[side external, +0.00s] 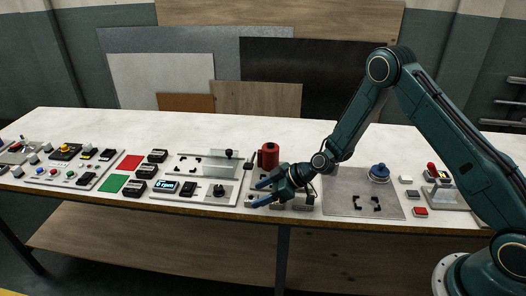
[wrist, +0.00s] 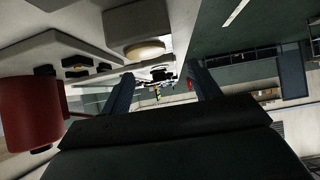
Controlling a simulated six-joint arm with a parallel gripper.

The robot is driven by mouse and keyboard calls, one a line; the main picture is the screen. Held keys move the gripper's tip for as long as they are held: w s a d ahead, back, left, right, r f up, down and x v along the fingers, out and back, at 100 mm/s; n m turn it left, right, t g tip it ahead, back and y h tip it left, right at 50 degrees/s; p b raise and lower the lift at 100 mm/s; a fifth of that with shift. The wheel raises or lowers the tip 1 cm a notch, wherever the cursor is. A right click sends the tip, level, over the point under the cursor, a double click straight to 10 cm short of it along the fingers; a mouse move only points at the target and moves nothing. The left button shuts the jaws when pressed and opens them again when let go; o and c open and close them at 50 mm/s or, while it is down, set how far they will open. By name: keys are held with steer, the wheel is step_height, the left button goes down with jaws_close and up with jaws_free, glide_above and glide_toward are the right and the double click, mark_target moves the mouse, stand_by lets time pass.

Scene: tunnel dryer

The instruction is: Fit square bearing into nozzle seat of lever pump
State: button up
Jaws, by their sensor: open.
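My gripper (side external: 258,194) is open and empty, held low over the front of the bench, with its blue fingers pointing left. In the wrist view its two fingers (wrist: 161,88) are spread with a gap between them. A red cylinder (side external: 268,155), perhaps part of the lever pump, stands just behind my gripper. The red cylinder also shows at the left of the wrist view (wrist: 28,115). Its base and the fixture below are partly hidden by my gripper. I cannot clearly pick out the square bearing or the nozzle seat.
A grey plate (side external: 340,205) with black corner brackets lies right of my gripper, with a blue-knobbed part (side external: 378,172) at its back. A panel with a dark knob (side external: 219,190) is close to the left. The bench's rear strip (side external: 200,128) is clear.

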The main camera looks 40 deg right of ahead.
mark_target(256, 198)
steer(key=shift+x, duration=1.25)
steer(key=c, duration=1.2)
steer(key=shift+r, duration=0.1)
step_height(256, 198, up, 20)
